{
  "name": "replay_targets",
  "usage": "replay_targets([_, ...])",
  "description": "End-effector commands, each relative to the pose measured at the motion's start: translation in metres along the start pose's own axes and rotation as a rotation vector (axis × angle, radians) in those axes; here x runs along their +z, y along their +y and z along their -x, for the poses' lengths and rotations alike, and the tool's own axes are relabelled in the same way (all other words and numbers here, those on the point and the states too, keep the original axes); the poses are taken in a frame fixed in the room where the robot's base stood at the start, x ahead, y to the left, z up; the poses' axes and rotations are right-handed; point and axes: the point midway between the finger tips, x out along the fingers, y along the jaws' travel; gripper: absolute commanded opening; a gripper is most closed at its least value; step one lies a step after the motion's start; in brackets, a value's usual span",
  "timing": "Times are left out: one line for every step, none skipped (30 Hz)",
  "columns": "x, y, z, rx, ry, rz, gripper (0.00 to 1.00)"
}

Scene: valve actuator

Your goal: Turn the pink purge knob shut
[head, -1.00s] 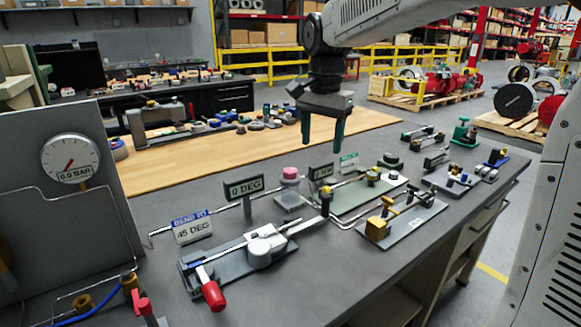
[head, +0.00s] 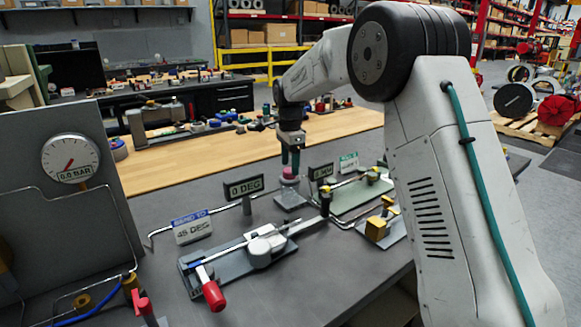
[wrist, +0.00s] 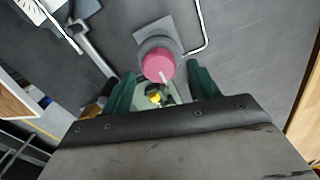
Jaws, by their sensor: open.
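The pink purge knob (head: 288,174) sits on a small grey base plate (head: 290,201) near the middle of the bench. In the wrist view the pink knob (wrist: 159,63) shows its round top and a pale pointer mark on its near side. My gripper (head: 290,158) hangs pointing down at the knob, its green fingers close above it or beside it; I cannot tell whether they touch. In the wrist view my gripper (wrist: 160,85) is open, its fingers apart on either side, with the knob between and slightly beyond the tips. Nothing is held.
A "0 DEG" sign (head: 244,187) stands just left of the knob, and another small sign (head: 321,171) stands to its right. A bender with a red handle (head: 213,296) lies in front. A gauge (head: 70,158) reads 0.0 BAR. A bent tube runs beside the knob's base.

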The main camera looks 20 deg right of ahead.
Motion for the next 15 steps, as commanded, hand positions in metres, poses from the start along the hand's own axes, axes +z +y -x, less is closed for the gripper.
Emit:
replay_targets([0.000, 0.000, -0.006, 0.003, 0.000, 0.000, 0.61])
replay_targets([0.000, 0.000, -0.009, 0.002, 0.000, 0.000, 0.61])
replay_targets([0.000, 0.000, -0.012, 0.001, 0.000, 0.001, 0.61])
replay_targets([0.000, 0.000, -0.014, 0.001, 0.000, 0.001, 0.61])
replay_targets([0.000, 0.000, -0.015, 0.001, 0.000, 0.001, 0.61])
replay_targets([0.000, 0.000, -0.017, 0.001, 0.000, 0.001, 0.61])
replay_targets([0.000, 0.000, -0.017, 0.001, 0.000, 0.001, 0.61])
replay_targets([0.000, 0.000, -0.018, 0.001, 0.000, 0.001, 0.61])
replay_targets([0.001, 0.000, -0.018, 0.000, 0.000, 0.001, 0.61])
replay_targets([0.001, 0.000, -0.018, 0.000, 0.000, 0.001, 0.61])
replay_targets([0.001, 0.000, -0.018, 0.000, 0.000, 0.002, 0.61])
replay_targets([0.001, 0.000, -0.018, 0.000, 0.000, 0.002, 0.61])
replay_targets([0.001, 0.000, -0.017, 0.000, 0.000, 0.002, 0.61])
replay_targets([0.001, 0.000, -0.017, 0.000, 0.000, 0.002, 0.58])
replay_targets([0.001, 0.000, -0.017, 0.000, 0.000, 0.002, 0.47])
